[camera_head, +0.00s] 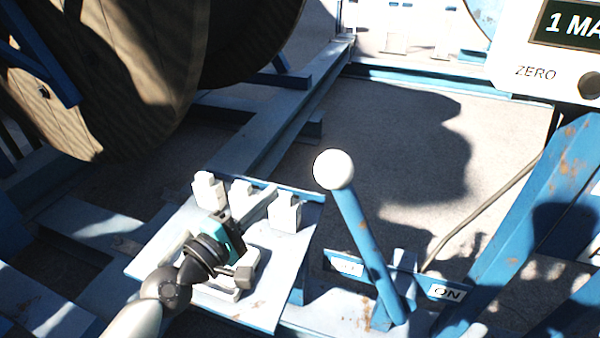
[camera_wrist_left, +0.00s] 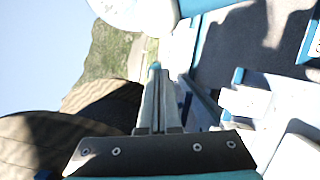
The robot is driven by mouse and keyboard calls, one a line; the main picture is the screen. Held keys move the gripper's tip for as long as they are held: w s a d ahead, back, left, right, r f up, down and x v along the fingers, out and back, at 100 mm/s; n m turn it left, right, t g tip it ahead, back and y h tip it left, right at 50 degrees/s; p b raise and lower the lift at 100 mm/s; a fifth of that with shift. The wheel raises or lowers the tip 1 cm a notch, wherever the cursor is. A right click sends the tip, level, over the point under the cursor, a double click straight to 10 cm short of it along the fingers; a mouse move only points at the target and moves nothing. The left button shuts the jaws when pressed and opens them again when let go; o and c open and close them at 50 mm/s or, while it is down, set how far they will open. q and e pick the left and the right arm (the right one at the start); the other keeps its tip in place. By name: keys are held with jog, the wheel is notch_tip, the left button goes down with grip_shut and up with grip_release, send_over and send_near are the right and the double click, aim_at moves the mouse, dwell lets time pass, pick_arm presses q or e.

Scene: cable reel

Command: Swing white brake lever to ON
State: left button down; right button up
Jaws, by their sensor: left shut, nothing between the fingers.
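The brake lever has a blue shaft (camera_head: 366,238) and a round white knob (camera_head: 333,169). It leans left in the head view, its foot by the label plate. The ON label (camera_head: 447,292) is right of the shaft; another label (camera_head: 346,265), too blurred to read, is on its left. My left gripper (camera_head: 268,199) is shut and empty, left of the knob and apart from it, over the panel with white blocks. In the left wrist view my shut fingers (camera_wrist_left: 154,75) point up, and a large white rounded thing, apparently the knob (camera_wrist_left: 137,12), is above them.
White blocks (camera_head: 284,212) stand on the pale blue panel (camera_head: 262,308) around my left gripper. A large wooden reel (camera_head: 120,70) is at upper left. A blue slanted post (camera_head: 540,210) and a white display box (camera_head: 540,75) are on the right.

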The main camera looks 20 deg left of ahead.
pick_arm(q)
jog(key=w+d+r+p, duration=0.1)
jog(key=w+d+p, duration=0.1)
jog(key=w+d, duration=0.2)
jog(key=shift+w+d+p, duration=0.35)
jog(key=shift+w+d, duration=0.05)
jog(key=shift+w, duration=0.25)
